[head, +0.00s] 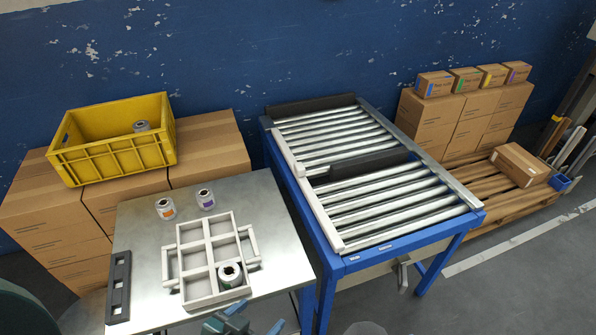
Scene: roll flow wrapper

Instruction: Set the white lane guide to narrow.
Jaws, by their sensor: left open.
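The white lane guide (321,216) is a long pale bar along the left side of the roller conveyor (395,240). It shows as two lengths, a rear one and a front one, both near the left frame edge. Its setting mark, if any, is too small to read. My left gripper (254,319) is at the bottom edge of the head view, partly cut off. It is open and empty, left of and in front of the conveyor, apart from the guide. My right gripper is not in view.
A metal table (140,230) left of the conveyor holds a white divided tray (186,262), small rolls (165,208) and a black holder (119,285). A crank handle (403,272) hangs under the conveyor. Cartons and a yellow crate (115,155) stand behind.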

